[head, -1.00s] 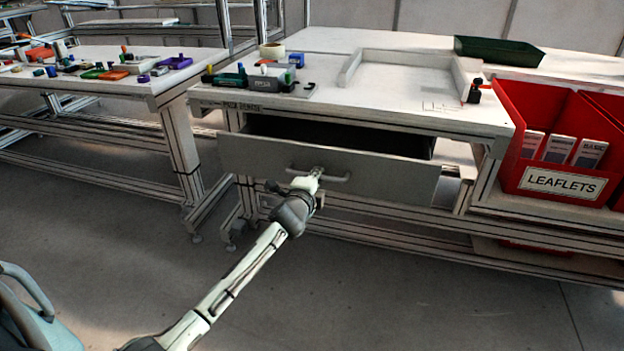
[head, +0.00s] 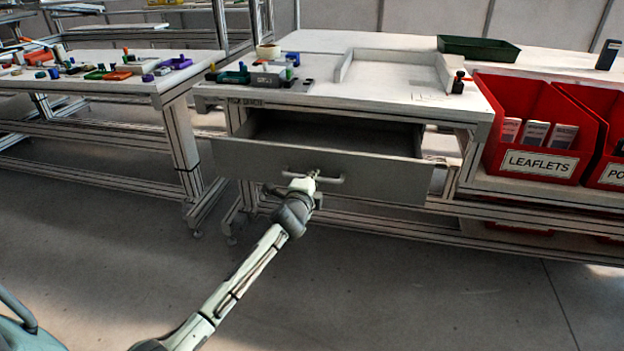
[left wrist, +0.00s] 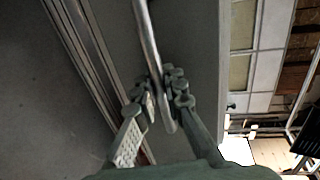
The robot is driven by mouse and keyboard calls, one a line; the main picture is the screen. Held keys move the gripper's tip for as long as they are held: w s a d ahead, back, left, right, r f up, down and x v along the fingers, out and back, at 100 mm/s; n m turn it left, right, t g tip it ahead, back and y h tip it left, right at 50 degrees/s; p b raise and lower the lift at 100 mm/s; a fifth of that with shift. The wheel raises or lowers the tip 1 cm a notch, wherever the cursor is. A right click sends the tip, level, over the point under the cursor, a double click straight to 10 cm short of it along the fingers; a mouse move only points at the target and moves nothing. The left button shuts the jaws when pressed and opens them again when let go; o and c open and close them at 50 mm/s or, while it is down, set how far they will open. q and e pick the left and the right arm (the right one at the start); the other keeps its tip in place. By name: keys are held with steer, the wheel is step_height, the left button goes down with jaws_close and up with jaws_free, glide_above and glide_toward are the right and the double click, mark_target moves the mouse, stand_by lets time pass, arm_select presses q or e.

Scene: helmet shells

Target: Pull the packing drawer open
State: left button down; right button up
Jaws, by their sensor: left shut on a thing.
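The packing drawer (head: 380,176) hangs under the white workbench (head: 350,100) and stands partly open, with its inside showing behind the front panel. Its bar handle (head: 332,180) runs across the middle of the front. My left gripper (head: 313,177) is shut on this handle. In the left wrist view the handle bar (left wrist: 150,45) runs down between the two fingers of my left gripper (left wrist: 165,100). The inside of the drawer looks empty where I can see it. My right gripper is not in view.
Red bins (head: 535,125), one labelled LEAFLETS, stand at the right. A green tray (head: 478,48) and small tools lie on the bench top. A second table (head: 100,85) with coloured parts stands at the left. The floor (head: 400,290) before the drawer is clear.

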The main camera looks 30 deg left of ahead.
arm_select(q)
steer(key=c, duration=1.6)
jaws_free()
steer(key=v, duration=1.2)
steer(key=s+f+n+g, duration=0.65)
steer(key=s+f, duration=0.55)
steer(key=f, duration=0.5)
steer(key=s+d+f+n+g, duration=0.1)
steer(key=s+f+n+g, duration=0.1)
steer(key=s+f, duration=0.2)
steer(key=s+d+f+n+g+h, duration=0.1)
steer(key=s+d+f+n, duration=0.1)
steer(key=s, duration=0.6)
steer(key=s+d+f+n+g+h, duration=0.1)
steer(key=s+f+n+g, duration=0.1)
steer(key=s+f, duration=0.3)
steer(key=shift+s+d+f+n+g, duration=0.1)
steer(key=shift+s+f+n+g, duration=0.1)
steer(key=shift+s+n, duration=0.2)
steer(key=shift+s+d+f+n+g, duration=0.15)
steer(key=shift+s+n, duration=0.1)
steer(key=shift+s, duration=0.3)
